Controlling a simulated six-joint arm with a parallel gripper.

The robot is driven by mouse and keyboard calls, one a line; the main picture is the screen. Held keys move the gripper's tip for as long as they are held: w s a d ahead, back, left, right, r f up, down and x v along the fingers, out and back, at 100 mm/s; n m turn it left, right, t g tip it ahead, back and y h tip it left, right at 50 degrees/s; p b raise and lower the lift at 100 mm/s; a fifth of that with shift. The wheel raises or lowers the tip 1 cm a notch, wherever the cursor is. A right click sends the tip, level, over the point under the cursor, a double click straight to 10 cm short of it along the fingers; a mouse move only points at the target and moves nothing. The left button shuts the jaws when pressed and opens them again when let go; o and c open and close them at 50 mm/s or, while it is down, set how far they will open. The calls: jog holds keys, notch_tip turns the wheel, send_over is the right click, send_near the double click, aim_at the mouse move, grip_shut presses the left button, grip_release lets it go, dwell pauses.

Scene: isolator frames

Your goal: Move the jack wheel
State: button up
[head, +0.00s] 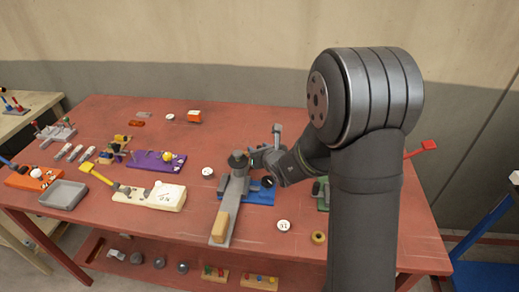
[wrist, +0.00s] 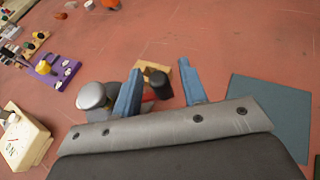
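I cannot tell for sure which part is the jack wheel. A grey device with a round dark grey top (head: 238,160) and a long bar with a tan end block (head: 225,224) stands mid-table in the head view. My gripper (head: 268,160) is just right of that top, partly hidden by my arm. In the wrist view the two blue-grey fingers of my gripper (wrist: 160,88) are apart. A dark cylinder (wrist: 160,82) shows between them, with no clear contact. A grey round-topped knob (wrist: 92,97) stands outside the left finger.
A blue plate (head: 260,197) lies beside the device. A cream box (head: 165,197), a purple base (head: 148,161) and a grey tray (head: 62,194) stand to the left. A white round piece (head: 284,225) and a yellowish ring (head: 318,237) lie in front. The red table's back right looks clear.

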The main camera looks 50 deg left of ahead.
jog(key=v, duration=1.7)
jog(key=shift+d, duration=0.2)
jog(key=shift+s, duration=0.1)
jog(key=shift+c, duration=0.2)
